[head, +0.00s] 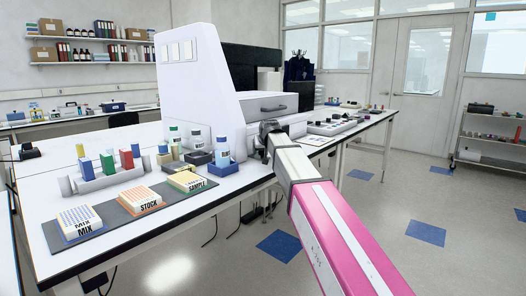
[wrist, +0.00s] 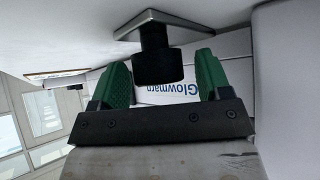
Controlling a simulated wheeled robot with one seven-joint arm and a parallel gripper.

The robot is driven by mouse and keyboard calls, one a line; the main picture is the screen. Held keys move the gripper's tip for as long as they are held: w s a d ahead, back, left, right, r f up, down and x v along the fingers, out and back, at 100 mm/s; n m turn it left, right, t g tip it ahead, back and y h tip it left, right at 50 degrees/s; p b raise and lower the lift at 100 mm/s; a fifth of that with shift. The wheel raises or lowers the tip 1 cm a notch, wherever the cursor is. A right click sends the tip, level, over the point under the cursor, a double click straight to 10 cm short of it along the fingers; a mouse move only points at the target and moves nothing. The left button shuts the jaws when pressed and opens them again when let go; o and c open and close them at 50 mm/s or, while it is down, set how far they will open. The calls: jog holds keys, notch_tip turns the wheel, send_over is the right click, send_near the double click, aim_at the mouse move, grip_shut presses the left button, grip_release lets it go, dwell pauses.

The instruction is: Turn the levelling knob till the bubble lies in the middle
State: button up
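In the wrist view a black round knob (wrist: 157,65) sticks out from a grey square plate (wrist: 150,25) on a white surface. My gripper (wrist: 163,62) has two green fingers, one on each side of the knob. The fingers are apart, with a visible gap at least on the right, so it is open. I cannot tell whether the left finger touches the knob. In the head view my gripper's dark end (head: 269,130) is at the lower front of the large white machine (head: 190,85); its fingers and the knob are hidden there. I cannot make out a bubble level in either view.
A white panel lettered "Glowmarn" (wrist: 180,92) lies behind the fingers.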

jog(key=v, duration=1)
jog(key=shift+s+r, duration=0.3)
